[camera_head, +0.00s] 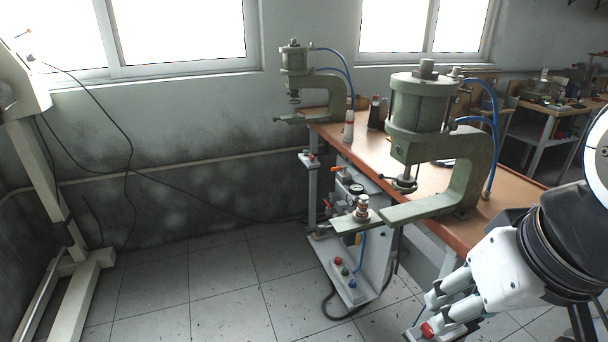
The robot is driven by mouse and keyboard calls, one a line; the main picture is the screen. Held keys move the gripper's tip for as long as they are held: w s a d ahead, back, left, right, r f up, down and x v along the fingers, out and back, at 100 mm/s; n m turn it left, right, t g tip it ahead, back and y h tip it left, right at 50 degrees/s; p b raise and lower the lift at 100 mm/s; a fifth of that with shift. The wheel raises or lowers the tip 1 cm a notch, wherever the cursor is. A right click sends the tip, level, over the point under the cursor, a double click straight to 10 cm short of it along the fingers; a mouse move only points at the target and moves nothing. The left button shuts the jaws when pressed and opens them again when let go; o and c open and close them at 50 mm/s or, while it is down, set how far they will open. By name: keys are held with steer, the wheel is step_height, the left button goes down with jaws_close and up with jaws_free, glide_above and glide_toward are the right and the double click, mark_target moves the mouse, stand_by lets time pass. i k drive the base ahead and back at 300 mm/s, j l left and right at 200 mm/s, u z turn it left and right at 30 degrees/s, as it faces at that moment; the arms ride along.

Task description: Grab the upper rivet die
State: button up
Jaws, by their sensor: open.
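The near green pneumatic press (421,105) stands on the orange-topped bench, its C-frame opening to the left. The upper rivet die (404,184) appears as a small dark metal piece under a round collar at the bottom of the ram. Below and left of it, a metal lower die (362,209) stands on the press's lower arm. My gripper (431,312) is at the bottom right, lower than the die and apart from it. Its white fingers point left and are open, with nothing seen held.
A second green press (294,62) stands at the bench's far end. A white bottle (349,127) and a dark bottle (374,113) stand on the bench (429,182). A control box with buttons (345,271) sits below. Blue hoses (495,125) loop behind the near press.

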mark_target(363, 203)
steer(key=i+j, duration=1)
steer(key=i+l+z, duration=0.05)
steer(key=i, duration=0.05)
